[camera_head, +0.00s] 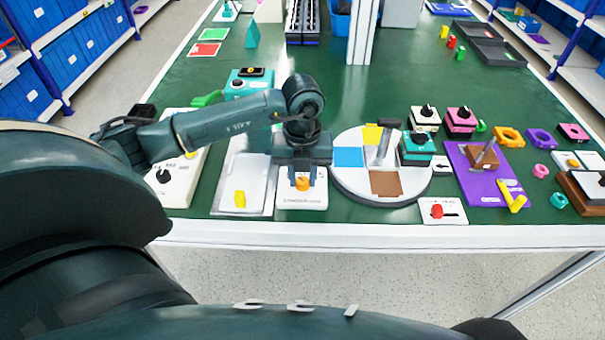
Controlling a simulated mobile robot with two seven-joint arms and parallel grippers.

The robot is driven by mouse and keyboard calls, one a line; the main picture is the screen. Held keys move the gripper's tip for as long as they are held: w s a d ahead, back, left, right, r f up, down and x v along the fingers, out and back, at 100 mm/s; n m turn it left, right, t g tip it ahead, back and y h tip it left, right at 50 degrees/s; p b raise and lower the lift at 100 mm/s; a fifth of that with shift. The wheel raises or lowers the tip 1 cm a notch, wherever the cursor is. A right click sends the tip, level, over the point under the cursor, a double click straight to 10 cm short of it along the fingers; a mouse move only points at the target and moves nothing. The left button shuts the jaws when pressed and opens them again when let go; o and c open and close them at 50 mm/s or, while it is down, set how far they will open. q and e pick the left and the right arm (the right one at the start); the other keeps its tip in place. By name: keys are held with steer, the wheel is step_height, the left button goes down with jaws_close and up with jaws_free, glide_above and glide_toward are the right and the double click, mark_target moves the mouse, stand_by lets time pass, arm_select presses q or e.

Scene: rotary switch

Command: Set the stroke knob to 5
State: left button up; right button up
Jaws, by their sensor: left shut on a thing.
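A white panel (302,202) with an orange knob (302,184) lies near the front edge of the green table. The small print on the panel is too small to read, so I cannot tell the knob's setting. My left gripper (303,177) points down from above and is shut on the orange knob. The gripper body hides the back of the panel and part of the knob. My right gripper is not in view.
A round turntable (350,182) with coloured sections stands close to the right of the gripper. A metal tray (225,188) with a yellow piece is to its left. A white box with a black knob (176,192) is farther left. A red-knob panel (456,216) is at front right.

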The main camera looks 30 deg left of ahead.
mark_target(303, 181)
arm_select(q)
steer(key=o, duration=1)
step_height(303, 181, up, 13)
stand_by(0.6)
